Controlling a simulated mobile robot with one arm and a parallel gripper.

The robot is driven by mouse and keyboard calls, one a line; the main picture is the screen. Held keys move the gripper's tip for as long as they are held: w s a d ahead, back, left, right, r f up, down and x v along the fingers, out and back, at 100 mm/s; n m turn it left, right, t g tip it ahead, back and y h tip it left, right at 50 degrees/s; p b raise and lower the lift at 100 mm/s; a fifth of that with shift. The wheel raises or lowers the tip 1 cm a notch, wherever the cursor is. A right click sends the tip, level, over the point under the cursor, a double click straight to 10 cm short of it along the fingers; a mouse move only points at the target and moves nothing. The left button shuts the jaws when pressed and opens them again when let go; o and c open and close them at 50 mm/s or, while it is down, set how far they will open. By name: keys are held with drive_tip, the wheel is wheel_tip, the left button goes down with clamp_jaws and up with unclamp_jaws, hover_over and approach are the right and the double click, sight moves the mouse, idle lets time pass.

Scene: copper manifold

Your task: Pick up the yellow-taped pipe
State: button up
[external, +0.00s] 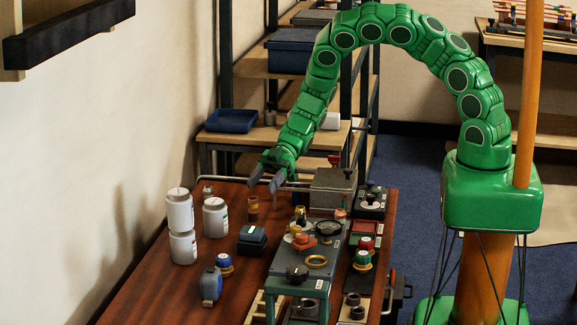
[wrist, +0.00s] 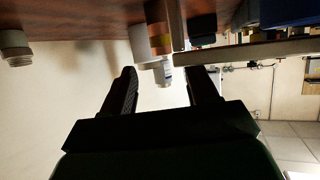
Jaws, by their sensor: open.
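The yellow-taped pipe is a short copper-brown upright cylinder (external: 252,208) with a yellowish band, standing on the brown table in the external view. In the wrist view it looks like the orange and yellow banded piece (wrist: 160,38) near the top middle, partly overlapped by neighbouring items. My gripper (external: 266,181) is open and empty, above the table's far end and higher than the pipe. In the wrist view its two dark fingers (wrist: 163,74) are spread apart, with the pipe beyond their tips and not between them.
White jars (external: 180,212) stand left of the pipe, two of them stacked. A dark box (external: 252,240) lies in front of it. A grey box (external: 334,188) and a grey panel with knobs and rings (external: 290,263) are to the right. Bare brown tabletop (external: 160,290) lies front left.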

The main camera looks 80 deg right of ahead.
sight(253, 198)
drive_tip(key=shift+s+d+f, duration=0.2)
drive_tip(key=shift+s+d, duration=0.15)
drive_tip(key=shift+d, duration=0.05)
drive_tip(key=shift+r+x, duration=0.1)
drive_tip(key=shift+x, duration=1.85)
drive_tip(key=shift+r+x, duration=0.15)
drive_tip(key=shift+x, duration=1.8)
drive_tip(key=c, duration=1)
drive_tip(key=shift+c, duration=0.2)
